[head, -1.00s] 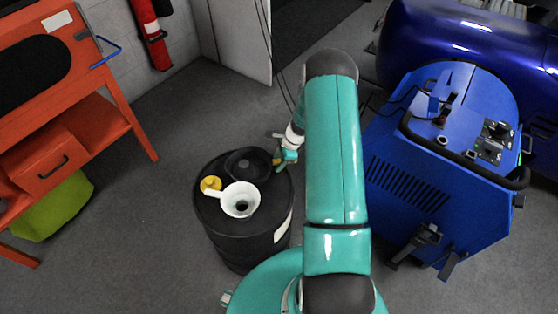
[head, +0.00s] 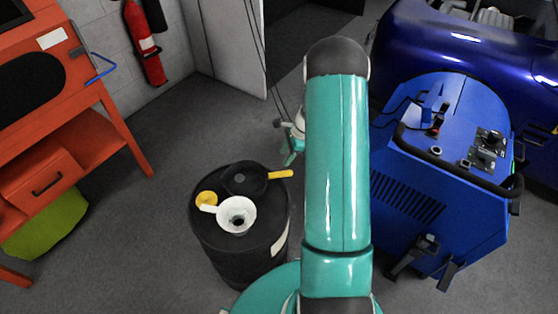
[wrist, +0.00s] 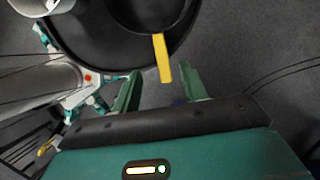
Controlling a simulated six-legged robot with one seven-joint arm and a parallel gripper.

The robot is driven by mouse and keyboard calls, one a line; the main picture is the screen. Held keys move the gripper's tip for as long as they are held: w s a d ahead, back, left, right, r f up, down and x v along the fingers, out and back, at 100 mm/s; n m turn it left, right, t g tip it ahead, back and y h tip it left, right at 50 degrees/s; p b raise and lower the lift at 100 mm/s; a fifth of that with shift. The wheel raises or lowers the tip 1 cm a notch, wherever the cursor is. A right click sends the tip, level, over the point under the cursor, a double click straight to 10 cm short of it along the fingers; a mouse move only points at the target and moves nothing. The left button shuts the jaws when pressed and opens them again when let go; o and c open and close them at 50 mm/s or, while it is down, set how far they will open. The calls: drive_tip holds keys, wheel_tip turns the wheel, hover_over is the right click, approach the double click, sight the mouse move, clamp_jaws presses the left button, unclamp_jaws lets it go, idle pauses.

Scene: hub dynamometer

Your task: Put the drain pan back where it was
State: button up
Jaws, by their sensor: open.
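The drain pan, a round black pan (head: 243,181) with a yellow handle (head: 281,174), lies on top of the black drum (head: 238,250). Its handle sticks out past the drum's rim towards the right. In the wrist view, part of the pan (wrist: 145,12) shows at the top, and its handle (wrist: 163,58) points down towards my gripper (wrist: 159,71). My gripper is open, with the handle's end in line with the gap between the green fingers. In the head view my gripper (head: 291,150) is beyond the drum, apart from the handle and partly hidden by my arm.
A white funnel (head: 237,214) and a yellow cap (head: 206,198) are also on the drum top, beside the pan. A blue machine (head: 440,170) stands at the right, an orange bench (head: 95,125) at the left. Grey floor (head: 190,125) is open behind the drum.

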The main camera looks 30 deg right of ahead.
drive_tip(key=s+a+r+n+h, duration=0.1)
drive_tip(key=a+r+n, duration=0.35)
drive_tip(key=r, duration=0.35)
drive_tip(key=s+a+r+n, duration=0.25)
drive_tip(key=a+r, duration=0.25)
drive_tip(key=r, duration=0.4)
drive_tip(key=s+a+r+n+h, duration=0.1)
drive_tip(key=a+r+n, duration=0.35)
drive_tip(key=r, duration=0.35)
drive_tip(key=s+a+r+n+t, duration=0.1)
drive_tip(key=s+a+r+n, duration=0.2)
drive_tip(key=s, duration=0.3)
drive_tip(key=s+a+r+n+t+h, duration=0.1)
drive_tip(key=s+a+r+n, duration=0.3)
drive_tip(key=s, duration=0.2)
drive_tip(key=s+a+r+n+t+h, duration=0.1)
drive_tip(key=s+a+r+n, duration=0.3)
drive_tip(key=s, duration=0.1)
drive_tip(key=shift+s+t, duration=0.4)
